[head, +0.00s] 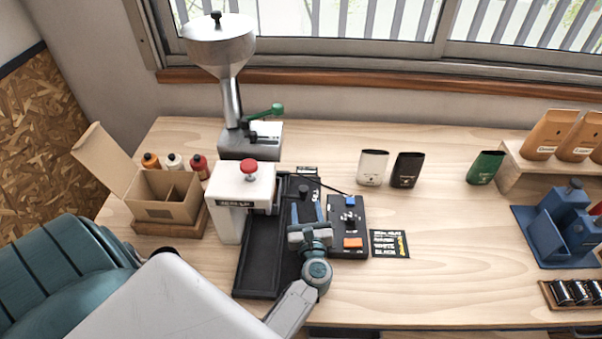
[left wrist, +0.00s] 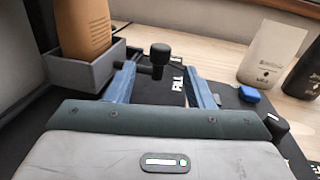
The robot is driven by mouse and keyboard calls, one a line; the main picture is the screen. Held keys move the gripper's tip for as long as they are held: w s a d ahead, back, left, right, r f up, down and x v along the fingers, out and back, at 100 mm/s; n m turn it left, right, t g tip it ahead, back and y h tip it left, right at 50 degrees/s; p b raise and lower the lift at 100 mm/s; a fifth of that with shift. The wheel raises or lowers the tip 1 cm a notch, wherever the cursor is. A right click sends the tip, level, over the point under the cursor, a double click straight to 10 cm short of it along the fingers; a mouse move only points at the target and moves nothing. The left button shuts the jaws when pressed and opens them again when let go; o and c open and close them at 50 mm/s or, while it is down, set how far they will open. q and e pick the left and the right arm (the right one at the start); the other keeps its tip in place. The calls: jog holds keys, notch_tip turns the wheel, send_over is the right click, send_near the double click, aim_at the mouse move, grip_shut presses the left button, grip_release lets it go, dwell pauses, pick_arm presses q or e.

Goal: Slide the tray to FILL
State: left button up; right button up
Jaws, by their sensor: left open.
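The grey tray (left wrist: 95,76) shows in the left wrist view, holding an upright brown bag (left wrist: 84,28). A black knob (left wrist: 160,52) stands beside it on its right side. In the head view the tray and bag are hidden at the white press (head: 243,190); a dark knob (head: 303,188) shows just right of the press. My left gripper (head: 306,208) is open, its blue fingers reaching toward the knob. In the left wrist view the knob stands between and slightly beyond the fingertips (left wrist: 160,75), with gaps on both sides. The FILL lettering (left wrist: 179,78) lies right of the knob. My right gripper is not in view.
A black track (head: 262,255) runs beneath my gripper. A control panel (head: 347,222) with blue and orange buttons is close on the right. A steel hopper (head: 220,45) stands behind the press, and an open carton (head: 168,195) at left. Bench space right of the card (head: 390,243) is clear.

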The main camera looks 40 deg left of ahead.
aim_at(304, 192)
pick_arm(q)
jog(key=shift+w+a+r+p, duration=0.25)
jog(key=shift+r+p, duration=0.1)
jog(key=shift+r, duration=0.05)
jog(key=shift+w+a+r+p, duration=0.2)
jog(key=shift+w+r+p, duration=0.05)
jog(key=shift+r+p, duration=0.15)
jog(key=p+x, duration=0.1)
jog(key=x, duration=0.2)
jog(key=shift+w, duration=0.15)
jog(key=x, duration=0.1)
jog(key=p+x, duration=0.1)
jog(key=x, duration=0.1)
jog(key=shift+w+a+f, duration=0.15)
jog(key=shift+a+f, duration=0.05)
jog(key=shift+f, duration=0.15)
jog(key=shift+w+a+p, duration=0.35)
jog(key=shift+w+a, duration=0.1)
jog(key=shift+w, duration=0.05)
jog(key=shift+c, duration=0.2)
jog(key=c, duration=0.7)
grip_shut()
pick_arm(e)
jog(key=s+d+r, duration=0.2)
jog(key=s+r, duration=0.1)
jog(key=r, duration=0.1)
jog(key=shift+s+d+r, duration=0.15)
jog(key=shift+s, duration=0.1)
